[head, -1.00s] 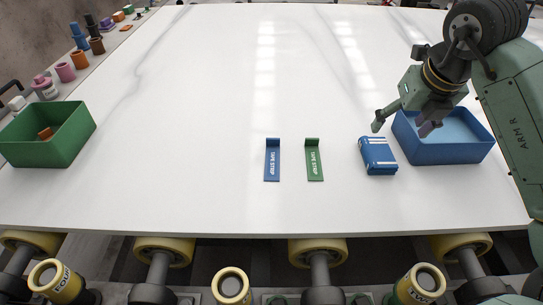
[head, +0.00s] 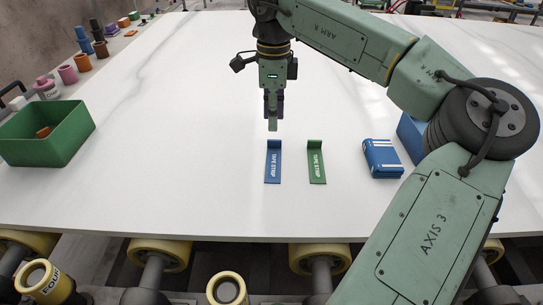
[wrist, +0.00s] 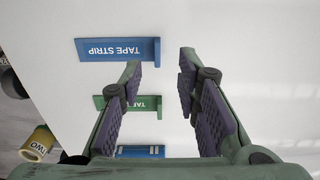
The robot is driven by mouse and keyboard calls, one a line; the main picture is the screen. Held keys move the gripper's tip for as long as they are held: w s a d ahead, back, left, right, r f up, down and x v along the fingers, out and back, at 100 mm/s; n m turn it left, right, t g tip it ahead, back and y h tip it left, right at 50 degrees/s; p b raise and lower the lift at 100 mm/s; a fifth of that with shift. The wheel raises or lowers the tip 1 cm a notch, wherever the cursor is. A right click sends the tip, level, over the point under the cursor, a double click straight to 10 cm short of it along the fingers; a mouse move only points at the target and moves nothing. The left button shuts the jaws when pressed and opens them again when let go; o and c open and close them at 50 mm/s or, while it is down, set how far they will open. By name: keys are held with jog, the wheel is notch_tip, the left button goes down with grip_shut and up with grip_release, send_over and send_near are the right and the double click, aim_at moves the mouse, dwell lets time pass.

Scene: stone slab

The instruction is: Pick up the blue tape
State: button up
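The blue tape strip (head: 273,163) lies on the white slab with its raised end toward the back; its label reads TAPE STRIP. In the wrist view the blue tape (wrist: 115,49) lies beyond my fingertips, to the upper left. The green tape strip (head: 316,163) lies just right of it; in the wrist view the left finger partly hides it. My gripper (head: 273,122) is above the slab, just behind the blue tape's raised end in the head view. In the wrist view my gripper (wrist: 158,70) has its fingers apart with nothing between them.
A blue boxy object with white stripes (head: 382,158) lies right of the strips. A blue bin (head: 411,137) is mostly hidden behind my arm. A green bin (head: 45,139) holding an orange-brown piece stands at the left edge. The slab's left middle is clear.

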aim_at(273, 160)
jog(key=f, duration=0.3)
jog(key=f+p, duration=0.1)
jog(key=f, duration=0.2)
jog(key=shift+s+d+f, duration=0.15)
jog(key=shift+s+f, duration=0.05)
jog(key=shift+f, duration=0.05)
grip_shut()
